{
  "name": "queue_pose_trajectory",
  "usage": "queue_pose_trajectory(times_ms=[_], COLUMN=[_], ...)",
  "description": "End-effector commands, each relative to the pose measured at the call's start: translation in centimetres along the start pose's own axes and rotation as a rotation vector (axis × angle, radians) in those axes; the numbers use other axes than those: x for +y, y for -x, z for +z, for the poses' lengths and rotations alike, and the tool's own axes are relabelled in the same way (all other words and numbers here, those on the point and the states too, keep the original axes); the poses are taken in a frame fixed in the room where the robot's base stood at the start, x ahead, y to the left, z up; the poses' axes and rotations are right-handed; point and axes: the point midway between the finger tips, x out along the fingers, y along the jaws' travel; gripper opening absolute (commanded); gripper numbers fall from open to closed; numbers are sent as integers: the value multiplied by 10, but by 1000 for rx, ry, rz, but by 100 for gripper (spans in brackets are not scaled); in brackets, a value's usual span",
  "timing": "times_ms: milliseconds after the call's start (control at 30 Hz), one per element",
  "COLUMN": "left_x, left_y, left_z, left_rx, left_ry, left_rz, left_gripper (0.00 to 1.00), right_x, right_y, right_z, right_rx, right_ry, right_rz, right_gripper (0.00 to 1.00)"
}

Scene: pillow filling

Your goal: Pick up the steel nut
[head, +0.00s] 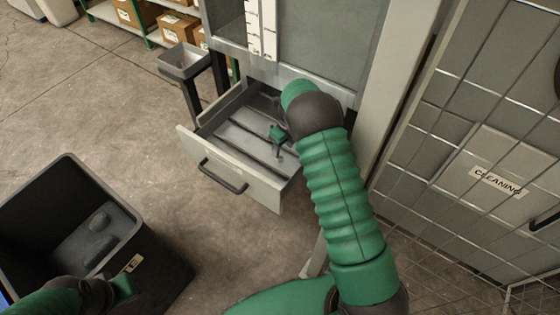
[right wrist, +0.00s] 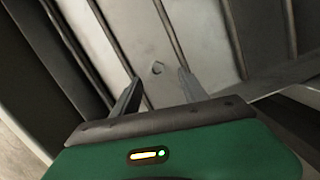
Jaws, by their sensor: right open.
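The steel nut (right wrist: 157,68) is a small grey ring on the bare metal drawer floor in the right wrist view. My right gripper (right wrist: 158,77) is open, with one finger on each side of the nut's line and the nut just past the fingertips. I see no contact. In the head view my right gripper (head: 279,148) reaches down into the open drawer (head: 235,165). I cannot make out the nut there. My left gripper (head: 122,288) shows partly at the lower left, by the bin's near edge; its fingers cannot be made out.
Thin dividers split the drawer floor into lanes, and its front has a dark handle (head: 222,177). A dark bin (head: 150,235) with rounded grey lumps stands at left. A wire-mesh panel (head: 480,150) stands at right, a grey tray (head: 184,62) behind. Floor between bin and drawer is clear.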

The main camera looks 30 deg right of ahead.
Motion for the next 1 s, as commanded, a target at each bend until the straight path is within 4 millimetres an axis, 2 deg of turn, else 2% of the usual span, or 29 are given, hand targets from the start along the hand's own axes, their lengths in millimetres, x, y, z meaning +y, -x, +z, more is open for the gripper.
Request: queue_pose_trajectory(times_ms=[300, 567, 933, 1000], left_x=[0, 0, 0, 0], left_y=[-26, -25, -25, -25], left_z=[6, 6, 6, 6], left_rx=[0, 0, 0, 0], left_ry=[0, 0, 0, 0], left_rz=[0, 0, 0, 0], left_gripper=[0, 0, 0, 0], right_x=[3, 3, 3, 3], right_y=[-50, -52, -52, -52], right_z=[0, 1, 1, 1], right_rx=[0, -2, -1, -1], right_ry=[1, 1, 1, 1], right_rz=[1, 0, 0, 0], right_gripper=[51, 50, 1, 0])
